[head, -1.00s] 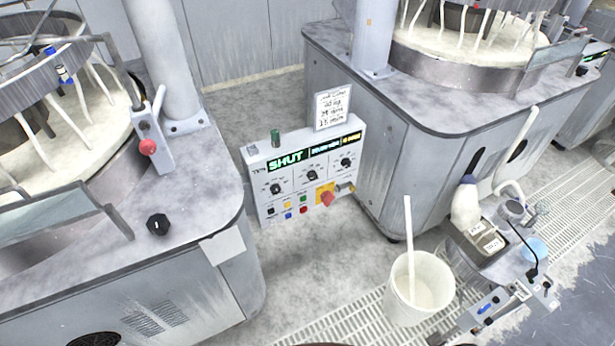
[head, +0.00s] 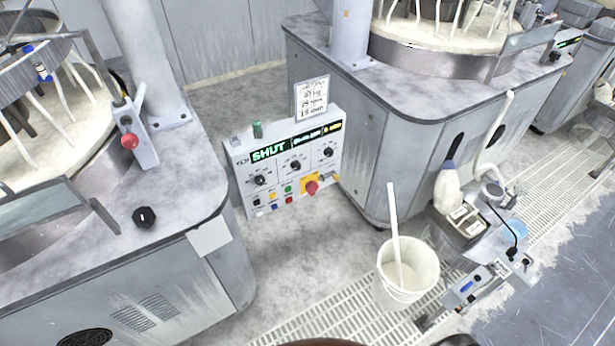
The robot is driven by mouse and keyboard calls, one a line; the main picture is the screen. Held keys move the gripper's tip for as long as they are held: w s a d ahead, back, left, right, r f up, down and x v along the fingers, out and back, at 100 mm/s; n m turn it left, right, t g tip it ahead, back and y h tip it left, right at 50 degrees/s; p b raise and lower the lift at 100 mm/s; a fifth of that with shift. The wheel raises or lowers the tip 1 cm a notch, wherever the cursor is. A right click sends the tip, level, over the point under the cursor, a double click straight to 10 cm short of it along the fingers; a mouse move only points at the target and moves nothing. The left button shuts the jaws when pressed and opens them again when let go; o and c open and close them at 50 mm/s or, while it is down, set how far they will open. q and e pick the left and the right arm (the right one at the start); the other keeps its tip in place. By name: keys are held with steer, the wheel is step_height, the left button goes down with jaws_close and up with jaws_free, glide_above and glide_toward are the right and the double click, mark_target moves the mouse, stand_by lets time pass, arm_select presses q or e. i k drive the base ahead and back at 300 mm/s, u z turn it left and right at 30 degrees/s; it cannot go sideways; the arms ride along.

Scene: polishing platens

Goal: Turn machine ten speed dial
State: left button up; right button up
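A pale control panel (head: 240,203) stands between two machines, with a lit green display reading SHUT (head: 268,150). Below the display are three black dials: the left one (head: 260,180), the middle one (head: 295,165) and the right one (head: 328,152). Their labels are too small to read, so I cannot tell which is the speed dial. A loose-looking black knob (head: 145,217) sits on the left machine's top. The panel also has a red stop button (head: 311,187) on yellow and several small coloured buttons. Neither of my grippers shows.
The left machine (head: 178,255) and right machine (head: 385,130) flank the panel. A white bucket (head: 407,290) with a stick stands on the floor grating, beside a cart (head: 470,262) carrying bottles and containers. Bare floor (head: 290,255) lies in front of the panel.

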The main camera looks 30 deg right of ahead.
mark_target(295, 164)
steer(key=z, duration=0.1)
steer(key=k, duration=0.35)
steer(key=u, duration=0.65)
steer(key=i, duration=0.9)
steer(key=z, duration=0.6)
